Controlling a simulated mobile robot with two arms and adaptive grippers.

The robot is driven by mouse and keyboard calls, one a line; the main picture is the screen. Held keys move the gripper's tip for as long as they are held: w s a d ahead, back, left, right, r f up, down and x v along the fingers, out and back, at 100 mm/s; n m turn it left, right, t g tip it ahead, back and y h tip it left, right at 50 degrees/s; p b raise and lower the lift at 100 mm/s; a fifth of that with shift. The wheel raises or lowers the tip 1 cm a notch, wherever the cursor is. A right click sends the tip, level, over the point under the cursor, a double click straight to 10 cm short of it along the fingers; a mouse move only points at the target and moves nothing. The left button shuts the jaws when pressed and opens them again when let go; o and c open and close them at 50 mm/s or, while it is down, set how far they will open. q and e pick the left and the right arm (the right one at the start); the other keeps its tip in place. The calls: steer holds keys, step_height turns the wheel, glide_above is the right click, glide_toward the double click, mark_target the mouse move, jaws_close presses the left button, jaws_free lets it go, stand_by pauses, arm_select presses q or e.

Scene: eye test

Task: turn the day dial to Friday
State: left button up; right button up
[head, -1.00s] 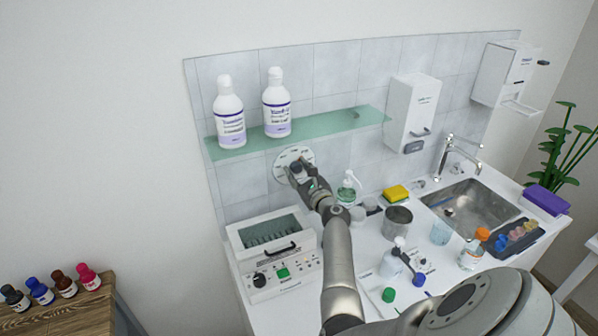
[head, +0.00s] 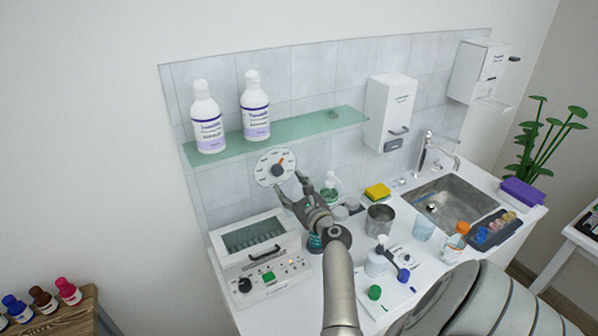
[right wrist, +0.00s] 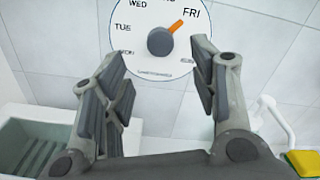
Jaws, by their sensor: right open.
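The day dial (head: 275,167) is a round white disc on the tiled wall below the shelf. In the right wrist view, its dark round knob (right wrist: 160,42) has an orange pointer (right wrist: 176,27) aimed up and right at the FRI label (right wrist: 196,12). WED and TUE show at the left; the top of the disc is cut off. My right gripper (head: 291,185) is open and empty in front of the dial, just below and right of it in the head view. Its spread fingers frame the dial in the right wrist view, apart from the knob. My left gripper is not in view.
A green glass shelf (head: 300,127) with two white bottles sits above the dial. A white box device (head: 259,245) stands below left. A soap pump bottle (head: 331,188), yellow sponge (head: 377,191) and metal cup (head: 379,220) stand at the right, before the sink (head: 455,201).

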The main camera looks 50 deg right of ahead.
steer(key=shift+v, duration=2.2)
